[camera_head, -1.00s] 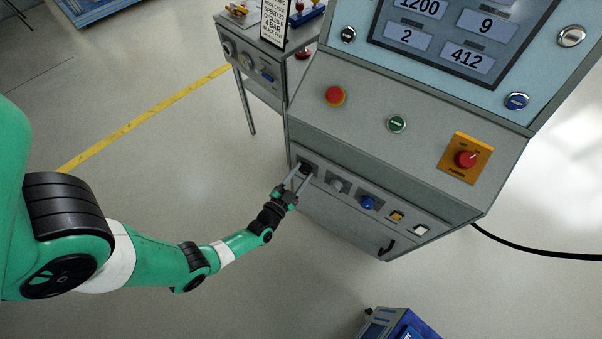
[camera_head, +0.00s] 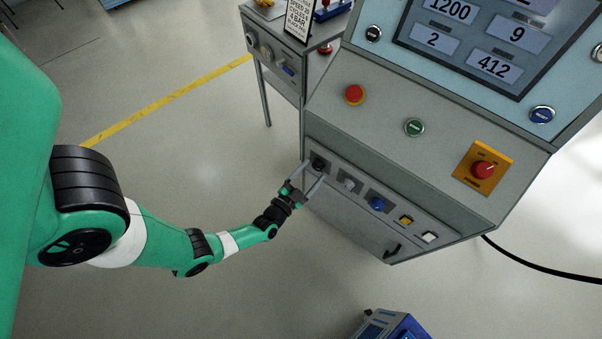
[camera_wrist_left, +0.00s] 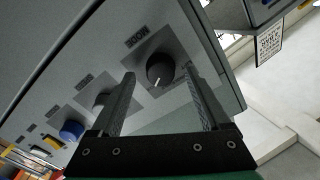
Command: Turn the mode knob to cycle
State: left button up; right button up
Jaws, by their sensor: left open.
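The mode knob (camera_wrist_left: 160,70) is a round black knob with a white pointer line, under a "MODE" label on the machine's lower front panel. In the wrist view its pointer points down and slightly left. In the head view the knob (camera_head: 319,164) sits at the left end of the row of controls. My left gripper (camera_wrist_left: 163,90) is open, its two fingers on either side of the knob in the wrist view, with a gap to it. In the head view the left gripper (camera_head: 312,176) is just in front of the panel. My right gripper is not in view.
Right of the mode knob are a grey knob (camera_head: 349,185), a blue knob (camera_head: 377,204), a yellow button (camera_head: 405,220) and a white switch (camera_head: 429,237). A red emergency button (camera_head: 355,94) is above. A blue box (camera_head: 393,328) stands on the floor.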

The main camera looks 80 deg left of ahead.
pick_arm(q)
jog(key=p+v, duration=0.2)
jog(key=v, duration=0.8)
jog(key=shift+r, duration=0.1)
